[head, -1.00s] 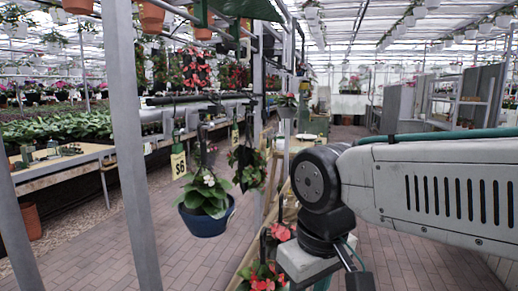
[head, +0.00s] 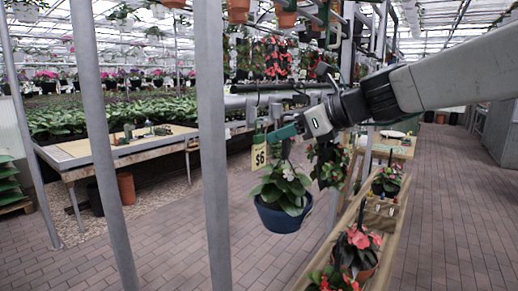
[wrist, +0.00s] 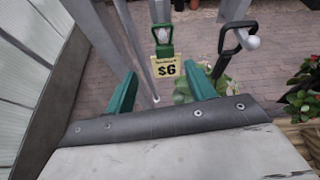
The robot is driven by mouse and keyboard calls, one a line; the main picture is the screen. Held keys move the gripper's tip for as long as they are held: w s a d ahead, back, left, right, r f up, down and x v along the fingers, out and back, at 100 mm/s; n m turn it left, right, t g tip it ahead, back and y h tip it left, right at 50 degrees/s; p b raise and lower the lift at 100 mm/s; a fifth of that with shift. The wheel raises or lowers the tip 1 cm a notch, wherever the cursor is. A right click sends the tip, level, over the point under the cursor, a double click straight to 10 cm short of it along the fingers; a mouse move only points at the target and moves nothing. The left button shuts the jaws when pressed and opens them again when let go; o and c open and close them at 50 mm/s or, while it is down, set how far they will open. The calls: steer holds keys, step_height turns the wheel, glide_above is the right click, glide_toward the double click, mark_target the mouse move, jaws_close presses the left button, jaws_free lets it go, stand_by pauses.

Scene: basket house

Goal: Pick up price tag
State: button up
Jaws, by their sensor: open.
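The price tag (head: 259,157) is a yellow and white card marked $6, hanging upright beside a blue pot of white flowers (head: 281,213). In the wrist view the price tag (wrist: 166,68) hangs under a green clip (wrist: 163,43), beyond and roughly between my fingers. My gripper (head: 283,133) reaches in from the right, its green fingers close to the tag's upper right. In the wrist view my gripper (wrist: 160,82) is open, with nothing between the fingers. The exact gap to the tag is hard to tell.
A black hook (wrist: 232,45) hangs right of the tag in the wrist view. Grey posts (head: 211,130) stand left of it. A wooden plant bench (head: 379,215) is at the right, a table (head: 120,152) at the left. Brick floor lies open at the far right.

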mark_target(261, 134)
steer(key=shift+w+a+m+t, duration=0.3)
steer(key=shift+w+a+m, duration=0.4)
steer(key=shift+w+a, duration=0.45)
steer(key=shift+x, duration=2.7)
steer(key=shift+w+d+f, duration=0.1)
steer(key=shift+d, duration=0.05)
steer(key=c, duration=0.8)
